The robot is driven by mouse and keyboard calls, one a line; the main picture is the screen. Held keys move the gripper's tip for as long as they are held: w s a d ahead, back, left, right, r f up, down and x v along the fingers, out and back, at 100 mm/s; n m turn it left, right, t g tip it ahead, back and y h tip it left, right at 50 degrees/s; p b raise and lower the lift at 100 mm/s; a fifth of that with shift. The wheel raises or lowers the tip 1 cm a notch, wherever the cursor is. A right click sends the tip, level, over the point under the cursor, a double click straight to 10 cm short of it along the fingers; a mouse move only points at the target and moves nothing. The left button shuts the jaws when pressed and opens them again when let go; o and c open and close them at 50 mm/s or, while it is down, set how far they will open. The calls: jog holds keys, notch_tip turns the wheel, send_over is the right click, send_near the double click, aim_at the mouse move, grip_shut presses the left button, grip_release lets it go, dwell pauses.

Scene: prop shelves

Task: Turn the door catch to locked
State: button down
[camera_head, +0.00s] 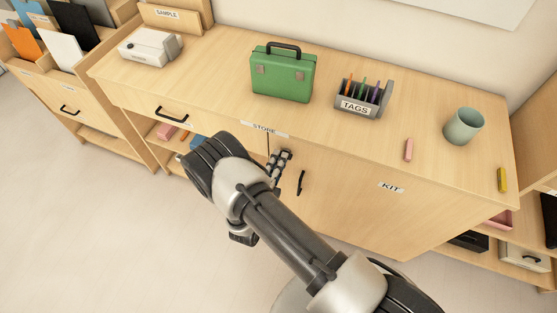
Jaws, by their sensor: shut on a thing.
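My gripper (279,163) is at the upper front of the wooden cabinet (350,205), just below the "STONE" label (264,130). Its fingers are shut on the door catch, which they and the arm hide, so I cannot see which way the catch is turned. A black upright handle (301,182) is on the cabinet door just right of my gripper, apart from it. The door looks closed.
On the cabinet top stand a green case (282,78), a "TAGS" holder with pens (362,98), a green cup (463,127), a pink block (408,149), a yellow block (502,180) and a white box (150,47). The floor at left is clear.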

dwell(0.4)
jog(key=c, duration=1.7)
grip_release()
jog(key=shift+s, duration=0.1)
jog(key=v, duration=1.2)
